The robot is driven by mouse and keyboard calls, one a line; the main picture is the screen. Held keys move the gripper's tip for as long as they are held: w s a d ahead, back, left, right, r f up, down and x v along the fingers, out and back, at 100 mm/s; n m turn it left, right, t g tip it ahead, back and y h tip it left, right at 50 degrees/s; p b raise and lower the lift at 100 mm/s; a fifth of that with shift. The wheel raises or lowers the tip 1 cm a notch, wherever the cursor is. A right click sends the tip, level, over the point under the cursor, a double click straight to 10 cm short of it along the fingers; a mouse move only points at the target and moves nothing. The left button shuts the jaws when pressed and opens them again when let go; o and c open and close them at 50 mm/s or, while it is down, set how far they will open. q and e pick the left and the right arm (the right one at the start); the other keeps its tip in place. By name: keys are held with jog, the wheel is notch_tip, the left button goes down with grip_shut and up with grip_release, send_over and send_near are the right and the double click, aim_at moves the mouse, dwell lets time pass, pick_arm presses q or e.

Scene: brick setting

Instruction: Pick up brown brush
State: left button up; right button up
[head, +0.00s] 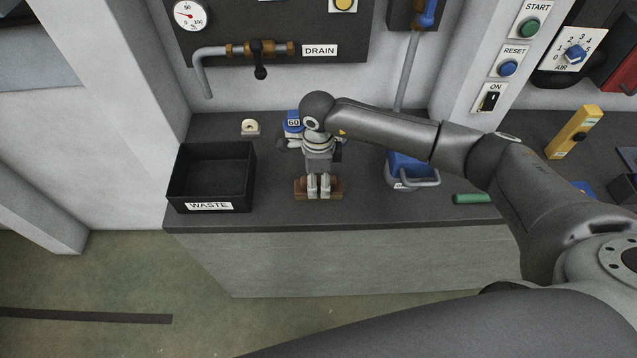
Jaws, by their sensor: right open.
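A brown brush (333,187) lies crosswise near the front edge of the dark counter, with brown ends showing on both sides of my fingers. My right gripper (319,192) points down at the middle of the brush and is open. The fingers hide the brush's middle, and I cannot tell whether they touch it. My left gripper is not in view.
A black waste bin (211,207) stands left of the brush. A blue item (292,122) is behind my gripper. A blue container with a grey handle (412,172) and a green cylinder (471,198) are to the right. The counter (270,207) is bare around the brush.

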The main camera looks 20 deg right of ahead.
grip_shut()
jog(key=shift+r, duration=0.1)
dwell(0.4)
jog(key=shift+w+r+b, duration=0.1)
jog(key=shift+r+b, duration=0.45)
jog(key=shift+b, duration=0.2)
jog(key=s+a+r+b, duration=0.6)
jog(key=s+a+r, duration=0.4)
jog(key=r, duration=0.1)
jog(key=shift+r, duration=0.4)
